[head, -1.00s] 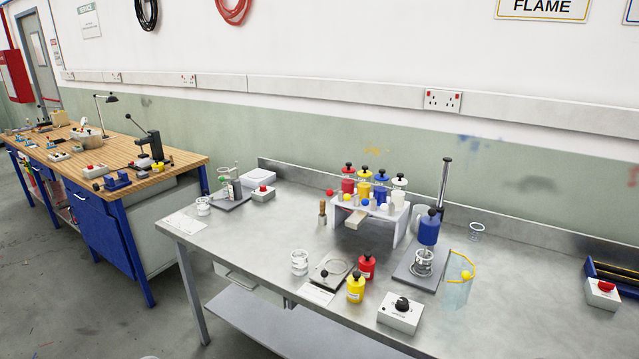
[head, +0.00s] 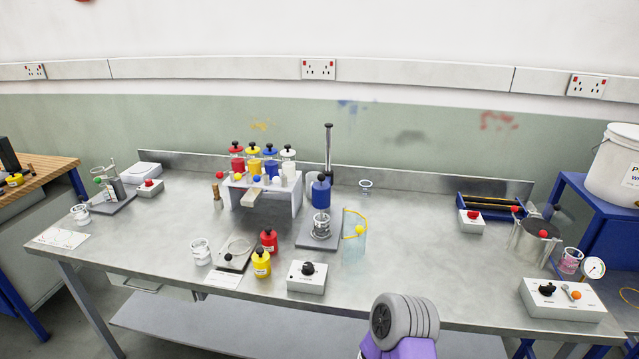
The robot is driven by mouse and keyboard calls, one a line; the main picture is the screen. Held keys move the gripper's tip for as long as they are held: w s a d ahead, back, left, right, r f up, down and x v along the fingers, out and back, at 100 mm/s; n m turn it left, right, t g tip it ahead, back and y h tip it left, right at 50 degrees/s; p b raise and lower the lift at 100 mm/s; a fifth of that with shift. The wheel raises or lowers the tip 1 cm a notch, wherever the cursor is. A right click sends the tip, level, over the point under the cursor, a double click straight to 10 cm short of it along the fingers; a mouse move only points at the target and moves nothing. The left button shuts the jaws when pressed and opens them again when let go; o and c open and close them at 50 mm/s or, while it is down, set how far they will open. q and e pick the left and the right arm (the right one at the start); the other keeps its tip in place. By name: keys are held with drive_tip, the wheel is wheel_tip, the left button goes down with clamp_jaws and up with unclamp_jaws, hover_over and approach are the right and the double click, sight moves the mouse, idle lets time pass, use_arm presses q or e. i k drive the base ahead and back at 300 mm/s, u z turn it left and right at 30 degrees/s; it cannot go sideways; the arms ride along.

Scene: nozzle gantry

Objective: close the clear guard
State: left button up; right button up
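The clear guard (head: 354,247) is a curved, see-through bluish panel with a yellow top edge and a yellow knob. It stands swung out at the right of a grey stand base (head: 309,241). On that base a glass beaker (head: 321,226) sits below a blue bottle (head: 320,192), beside a dark upright post (head: 328,150). The guard does not wrap around the front of the beaker. Neither gripper shows. Only a grey and purple part of my own arm shows at the bottom, right of centre.
In front of the stand is a white box with a black knob (head: 307,277). Red (head: 269,240) and yellow (head: 261,263) bottles stand left of it. A white rack (head: 296,199) is behind them. The bench top right of the guard is clear up to a metal pot (head: 528,245).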

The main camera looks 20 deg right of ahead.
sight(359, 230)
drive_tip(key=k, duration=0.5)
drive_tip(key=z, duration=1.75)
drive_tip(key=i, duration=0.9)
drive_tip(key=u, duration=1.25)
